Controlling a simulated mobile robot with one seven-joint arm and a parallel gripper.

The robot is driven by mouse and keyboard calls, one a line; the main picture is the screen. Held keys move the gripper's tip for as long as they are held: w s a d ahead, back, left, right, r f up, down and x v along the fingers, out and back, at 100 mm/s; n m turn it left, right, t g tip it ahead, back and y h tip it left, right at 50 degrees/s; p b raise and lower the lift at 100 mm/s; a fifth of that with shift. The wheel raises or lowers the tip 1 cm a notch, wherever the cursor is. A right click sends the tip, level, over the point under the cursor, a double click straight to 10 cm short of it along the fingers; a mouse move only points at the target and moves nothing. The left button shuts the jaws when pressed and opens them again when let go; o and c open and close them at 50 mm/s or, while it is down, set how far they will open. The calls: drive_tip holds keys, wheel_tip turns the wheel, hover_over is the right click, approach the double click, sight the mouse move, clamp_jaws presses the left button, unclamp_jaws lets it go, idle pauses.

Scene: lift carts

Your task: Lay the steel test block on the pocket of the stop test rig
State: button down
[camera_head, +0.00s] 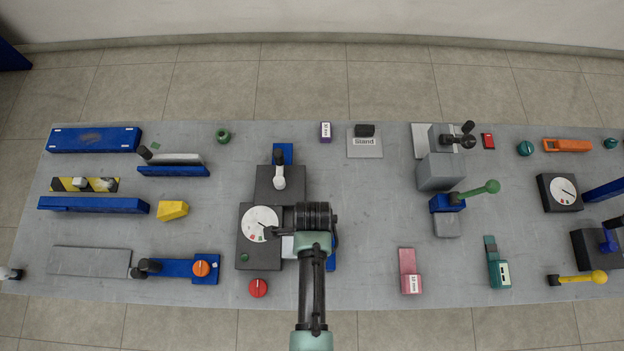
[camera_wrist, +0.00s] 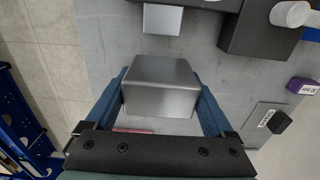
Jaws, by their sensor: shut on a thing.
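My gripper (camera_wrist: 160,92) is shut on the steel test block (camera_wrist: 159,86), a plain grey block between its two blue fingers in the wrist view. In the head view my gripper (camera_head: 315,217) is seen from above, and my wrist hides the held block. What looks like the stop test rig is a dark box (camera_head: 268,194) with a white lever, beside a dark dial box (camera_head: 247,252). A pale steel face (camera_head: 288,247) shows just left of my wrist, and also ahead of the block in the wrist view (camera_wrist: 160,19). I cannot tell which part is the pocket.
A red knob (camera_head: 258,288) lies in front of the dial box. A pink block (camera_head: 408,262) and a crank fixture with a grey block (camera_head: 440,172) stand to the right. A purple block (camera_head: 326,132) and a stand (camera_head: 365,148) are behind. Bare table (camera_head: 365,215) lies right of my wrist.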

drive_tip(key=shift+d+r, duration=0.1)
drive_tip(key=shift+d, duration=0.1)
drive_tip(key=shift+p, duration=0.3)
wheel_tip(320, 180, down, 8)
drive_tip(key=b, duration=0.6)
drive_tip(key=shift+a, duration=0.1)
drive_tip(key=shift+f+b, duration=0.55)
drive_tip(key=shift+b, duration=0.05)
idle(0.5)
drive_tip(key=shift+c, duration=0.5)
unclamp_jaws()
drive_tip(key=shift+o, duration=0.5)
drive_tip(key=shift+s, duration=0.1)
wheel_tip(320, 180, up, 13)
